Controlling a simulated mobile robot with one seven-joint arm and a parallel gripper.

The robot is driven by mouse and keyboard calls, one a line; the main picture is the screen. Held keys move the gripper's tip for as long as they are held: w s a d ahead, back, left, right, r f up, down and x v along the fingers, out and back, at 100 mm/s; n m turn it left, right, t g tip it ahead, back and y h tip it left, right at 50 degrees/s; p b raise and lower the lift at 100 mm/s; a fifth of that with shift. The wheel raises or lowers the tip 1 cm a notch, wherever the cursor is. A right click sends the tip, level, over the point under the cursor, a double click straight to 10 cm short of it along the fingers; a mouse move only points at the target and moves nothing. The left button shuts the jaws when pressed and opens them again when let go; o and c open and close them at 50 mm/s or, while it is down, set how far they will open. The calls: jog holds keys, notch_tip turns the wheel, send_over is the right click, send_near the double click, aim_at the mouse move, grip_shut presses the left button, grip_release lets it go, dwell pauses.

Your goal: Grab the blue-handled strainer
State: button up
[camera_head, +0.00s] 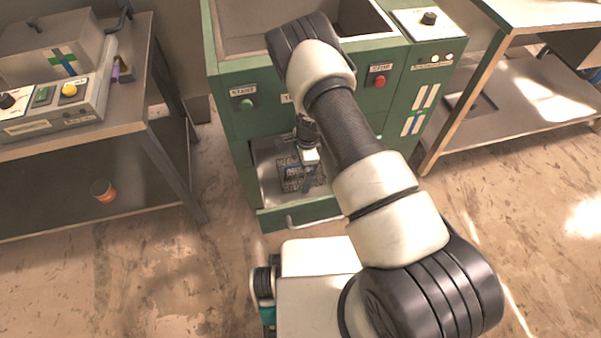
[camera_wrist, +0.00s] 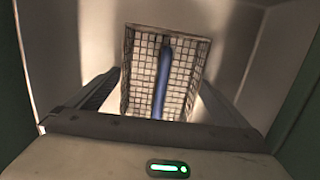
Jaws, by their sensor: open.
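The strainer is a rectangular wire-mesh basket (camera_wrist: 185,90) with a blue handle (camera_wrist: 162,80), seen in the wrist view inside a pale-walled compartment. In the head view the basket (camera_head: 293,184) lies in the open lower compartment of the green machine, partly hidden by my gripper. My gripper (camera_wrist: 160,100) is open, its two dark fingers to the left and right of the basket's lower part in the wrist view. The blue handle runs between the fingers. I cannot tell whether they touch the basket. In the head view my gripper (camera_head: 308,160) is small, above the basket.
The green machine (camera_head: 232,130) has a front door (camera_head: 300,214) folded down with a handle. Its compartment walls stand close around my gripper. A metal table (camera_head: 150,125) stands at left, with an orange jar (camera_head: 103,191) on its lower shelf. Another table (camera_head: 540,125) stands at right.

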jog(key=shift+c, duration=0.4)
jog(key=c, duration=1)
